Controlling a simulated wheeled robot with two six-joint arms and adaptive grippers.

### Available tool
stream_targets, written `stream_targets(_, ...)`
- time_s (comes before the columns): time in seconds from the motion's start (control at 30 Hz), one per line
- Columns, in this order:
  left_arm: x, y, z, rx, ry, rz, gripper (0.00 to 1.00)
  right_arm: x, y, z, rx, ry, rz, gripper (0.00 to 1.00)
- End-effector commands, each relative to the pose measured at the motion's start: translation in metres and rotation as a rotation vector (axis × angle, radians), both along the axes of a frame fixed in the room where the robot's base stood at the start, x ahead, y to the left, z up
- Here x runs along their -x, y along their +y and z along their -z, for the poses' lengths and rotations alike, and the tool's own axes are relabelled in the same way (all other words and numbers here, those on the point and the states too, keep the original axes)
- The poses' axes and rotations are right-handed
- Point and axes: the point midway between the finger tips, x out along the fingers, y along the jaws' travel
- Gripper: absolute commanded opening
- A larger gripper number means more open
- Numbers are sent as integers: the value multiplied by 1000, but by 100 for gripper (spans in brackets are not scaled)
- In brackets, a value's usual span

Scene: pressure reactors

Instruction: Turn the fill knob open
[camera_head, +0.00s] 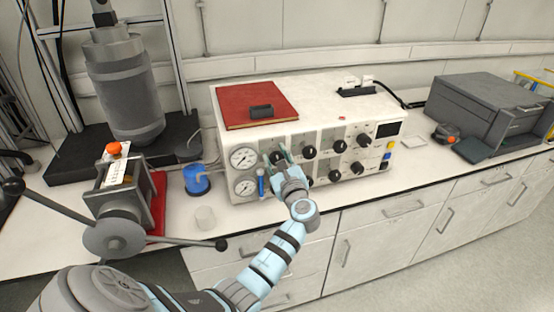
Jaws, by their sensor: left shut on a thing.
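The white control box (315,95) stands on the bench with two round gauges and several black knobs on its front. My left gripper (284,158) reaches the panel from below and is shut on the leftmost upper black knob (276,157), just right of the gauges. The fingers partly hide this knob, and its label is too small to read. Other black knobs show to the right, such as one in the upper row (309,152). My right gripper is not in view.
A red book (258,105) lies on the box. A grey reactor cylinder (125,90) stands at left, with a long-handled device (115,237) in front. A blue-topped item (196,180) and a small clear cup (205,217) stand near the box. A dark grey machine (485,105) is at right.

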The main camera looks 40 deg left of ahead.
Motion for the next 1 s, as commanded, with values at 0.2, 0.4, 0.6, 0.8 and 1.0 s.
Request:
stream_targets(0.2, 0, 0, 4, 108, -149, -1, 8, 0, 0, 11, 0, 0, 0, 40)
stream_targets(0.4, 1, 0, 5, 217, -305, 0, 8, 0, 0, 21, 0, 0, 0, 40)
stream_targets(0.6, 1, 0, 6, 325, -462, 1, 8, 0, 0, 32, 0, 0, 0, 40)
stream_targets(0.8, 1, 0, 7, 434, -618, 1, 8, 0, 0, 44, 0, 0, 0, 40)
stream_targets(1.0, 1, 0, 7, 542, -774, 1, 8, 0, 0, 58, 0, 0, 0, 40)
